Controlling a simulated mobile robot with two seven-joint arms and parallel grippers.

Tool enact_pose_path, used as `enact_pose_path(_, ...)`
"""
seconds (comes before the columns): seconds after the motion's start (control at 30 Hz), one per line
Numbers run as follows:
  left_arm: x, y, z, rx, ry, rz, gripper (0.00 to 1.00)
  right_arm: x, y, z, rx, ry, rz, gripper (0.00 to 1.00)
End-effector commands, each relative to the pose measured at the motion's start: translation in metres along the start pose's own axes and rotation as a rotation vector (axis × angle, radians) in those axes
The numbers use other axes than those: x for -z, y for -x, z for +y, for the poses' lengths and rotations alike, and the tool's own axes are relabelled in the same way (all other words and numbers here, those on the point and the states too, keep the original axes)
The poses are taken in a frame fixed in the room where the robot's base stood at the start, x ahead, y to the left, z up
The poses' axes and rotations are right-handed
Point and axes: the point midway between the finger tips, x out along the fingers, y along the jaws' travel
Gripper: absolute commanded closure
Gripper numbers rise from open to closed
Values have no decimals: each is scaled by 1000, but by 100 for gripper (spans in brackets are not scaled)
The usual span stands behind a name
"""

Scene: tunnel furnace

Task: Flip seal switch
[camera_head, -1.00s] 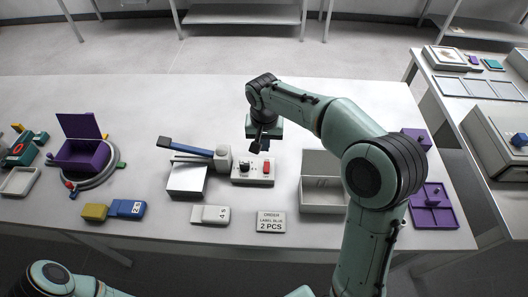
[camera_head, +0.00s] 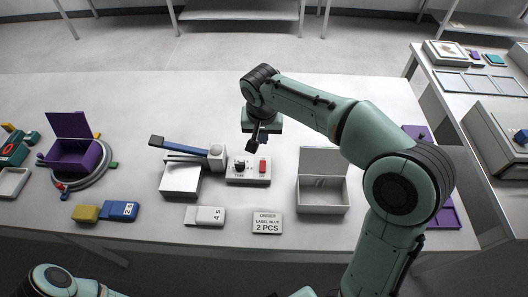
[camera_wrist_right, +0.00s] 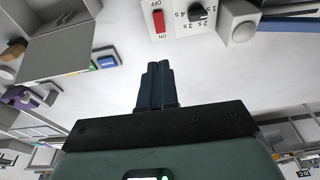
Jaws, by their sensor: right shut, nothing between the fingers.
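The control box (camera_head: 234,179) stands mid-table with a black knob (camera_head: 240,165) and a red rocker switch (camera_head: 263,165). In the right wrist view the red switch (camera_wrist_right: 158,22) shows between OFF and ON labels, beside the knob (camera_wrist_right: 199,12) and its seconds scale. My right gripper (camera_head: 252,147) hangs over the back of the box. Its fingers (camera_wrist_right: 157,66) are closed together, empty, and appear apart from the switch. The sealer (camera_head: 180,179) with its long blue-handled lever (camera_head: 183,146) is left of the box. My left gripper is out of view.
An open grey box (camera_head: 322,199) stands right of the control box. A label sign (camera_head: 267,222) and a white block (camera_head: 205,216) lie in front. A purple lidded box (camera_head: 72,158) is at the left. The table behind the sealer is clear.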

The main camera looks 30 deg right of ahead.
Motion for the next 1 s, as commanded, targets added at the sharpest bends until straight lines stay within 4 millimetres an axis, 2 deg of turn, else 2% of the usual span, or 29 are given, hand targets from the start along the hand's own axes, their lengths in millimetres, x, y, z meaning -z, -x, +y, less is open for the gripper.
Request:
enact_pose_path(0.23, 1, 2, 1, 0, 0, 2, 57, 1, 2, -1, 2, 2, 1, 100)
enact_pose_path(0.37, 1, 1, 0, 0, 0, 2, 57, 1, -6, -1, 0, 2, 0, 100)
enact_pose_path(0.47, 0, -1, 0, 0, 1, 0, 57, 0, -20, -1, -1, 2, -2, 100)
enact_pose_path(0.8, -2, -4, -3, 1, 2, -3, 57, 0, -92, 0, -3, 2, -2, 100)
enact_pose_path(1.0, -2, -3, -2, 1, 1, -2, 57, 1, -123, -1, -1, 2, -1, 100)
